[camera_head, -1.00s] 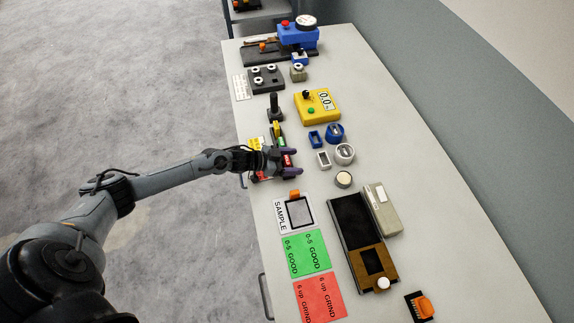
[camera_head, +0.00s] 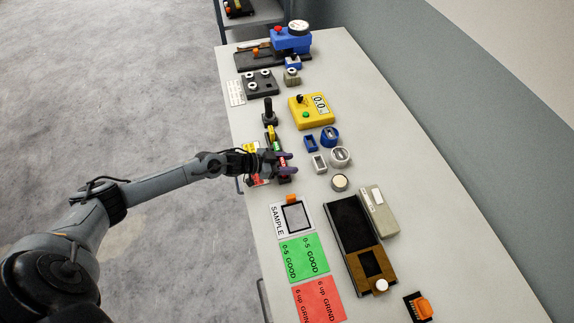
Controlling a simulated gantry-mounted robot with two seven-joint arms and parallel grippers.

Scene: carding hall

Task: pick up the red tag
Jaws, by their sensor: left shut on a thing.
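My left gripper (camera_head: 287,163) reaches over the left edge of the table, beside a row of small coloured tags. It is shut on the red tag (camera_head: 283,168), of which only a small red patch shows between the purple-tipped fingers. The fingers hide most of it, and I cannot tell whether it is clear of its rack. A yellow tag (camera_head: 271,133) and a green one stand just behind the gripper. My right gripper is not in view.
Behind stand a black upright post (camera_head: 268,112) and a yellow meter box (camera_head: 312,110). Blue and grey holders (camera_head: 340,156) are close to the right of the fingers. In front lie a SAMPLE card (camera_head: 279,222), a green card (camera_head: 303,258) and a red card (camera_head: 319,300).

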